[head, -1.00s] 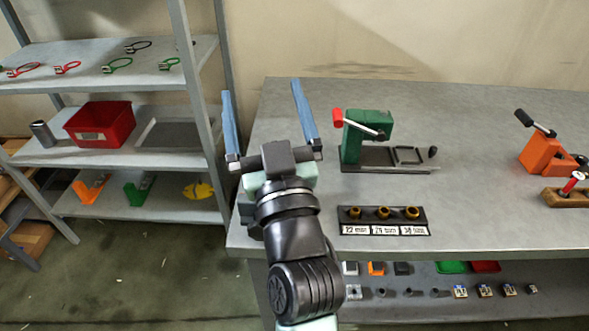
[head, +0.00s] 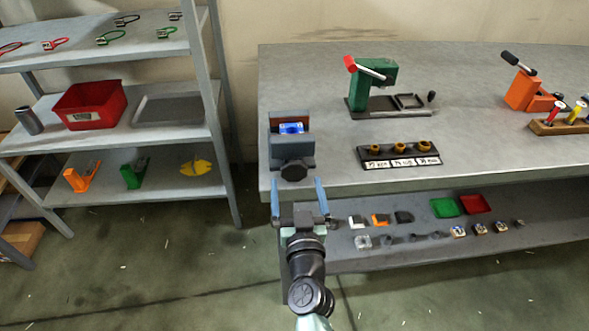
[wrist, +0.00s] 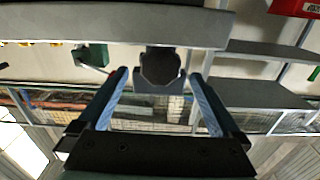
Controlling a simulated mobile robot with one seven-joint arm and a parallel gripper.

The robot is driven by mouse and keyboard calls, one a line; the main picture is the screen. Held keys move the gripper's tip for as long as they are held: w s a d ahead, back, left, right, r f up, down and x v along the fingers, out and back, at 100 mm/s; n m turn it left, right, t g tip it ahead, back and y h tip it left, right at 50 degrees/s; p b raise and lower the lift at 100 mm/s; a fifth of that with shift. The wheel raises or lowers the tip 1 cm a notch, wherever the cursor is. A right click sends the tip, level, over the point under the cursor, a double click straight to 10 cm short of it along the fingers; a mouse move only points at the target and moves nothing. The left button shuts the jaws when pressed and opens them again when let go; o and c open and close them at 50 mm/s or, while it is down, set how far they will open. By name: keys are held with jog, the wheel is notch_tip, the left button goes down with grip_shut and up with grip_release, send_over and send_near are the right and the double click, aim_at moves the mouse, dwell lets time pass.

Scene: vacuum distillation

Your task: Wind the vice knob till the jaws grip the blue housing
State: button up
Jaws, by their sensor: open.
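A grey-blue vice (head: 293,152) stands at the left front corner of the workbench. The blue housing (head: 291,127) sits between its jaws; whether both jaws touch it cannot be told. The dark, lobed vice knob (head: 294,171) is on the vice's front, facing me. My gripper (head: 297,188) is open and empty just in front of the bench edge, its two blue fingers pointing toward the knob. In the wrist view, the knob (wrist: 160,68) shows between and beyond the fingertips of my gripper (wrist: 159,78), with no contact visible.
The workbench (head: 450,165) carries a green press (head: 371,88), a rack of brass-coloured rings (head: 399,155) and an orange tool (head: 524,88) to the right. A lower bench shelf (head: 400,262) holds small parts. A storage shelf (head: 185,127) stands left. Floor between them is clear.

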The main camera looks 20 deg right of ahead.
aim_at(295, 174)
jog(key=shift+b+x, duration=0.4)
jog(key=shift+x, duration=2.25)
jog(key=c, duration=1.3)
jog(key=m, duration=0.4)
